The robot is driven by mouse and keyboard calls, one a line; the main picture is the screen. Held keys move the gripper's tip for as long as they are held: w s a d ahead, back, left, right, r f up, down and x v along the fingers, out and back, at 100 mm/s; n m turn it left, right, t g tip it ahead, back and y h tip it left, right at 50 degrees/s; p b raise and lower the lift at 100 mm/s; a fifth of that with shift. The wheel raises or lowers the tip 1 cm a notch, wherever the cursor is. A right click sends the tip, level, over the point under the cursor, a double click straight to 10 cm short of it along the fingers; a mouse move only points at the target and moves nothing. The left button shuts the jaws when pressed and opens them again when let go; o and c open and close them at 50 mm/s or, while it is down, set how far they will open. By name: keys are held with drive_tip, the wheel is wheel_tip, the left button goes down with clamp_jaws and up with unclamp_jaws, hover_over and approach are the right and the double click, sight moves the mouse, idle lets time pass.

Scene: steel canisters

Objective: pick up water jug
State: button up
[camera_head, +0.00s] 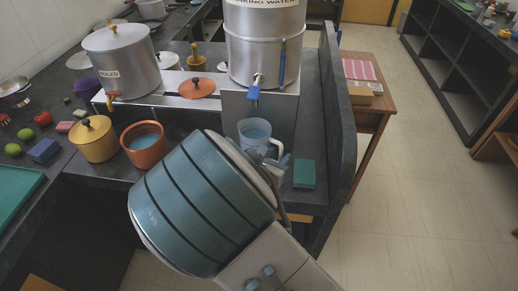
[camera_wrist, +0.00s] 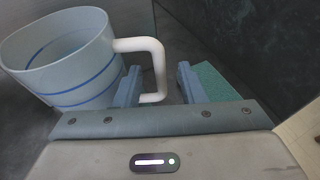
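The water jug (camera_head: 254,130) is a pale blue-grey cup with a white handle, standing on the dark counter below the steel canister's blue tap. In the wrist view the jug (camera_wrist: 70,62) has blue stripes and fills the upper left, with its handle (camera_wrist: 157,68) reaching right. My gripper (camera_wrist: 160,82) is open around the handle's upright part. One finger is on the jug side, within the handle loop, and the other is beyond the handle. Gaps show on both sides. In the head view my arm hides most of my gripper (camera_head: 282,160).
A green block (camera_head: 304,173) lies just right of my gripper. An orange pot (camera_head: 144,148) and a yellow lidded pot (camera_head: 95,138) stand to the left. The steel canister (camera_head: 262,52) on its stand (camera_head: 270,110) is behind the jug. A dark raised wall (camera_head: 340,130) bounds the counter's right.

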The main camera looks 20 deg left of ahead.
drive_tip(key=shift+x, duration=1.2)
clamp_jaws()
drive_tip(key=shift+r, duration=0.1)
idle(0.4)
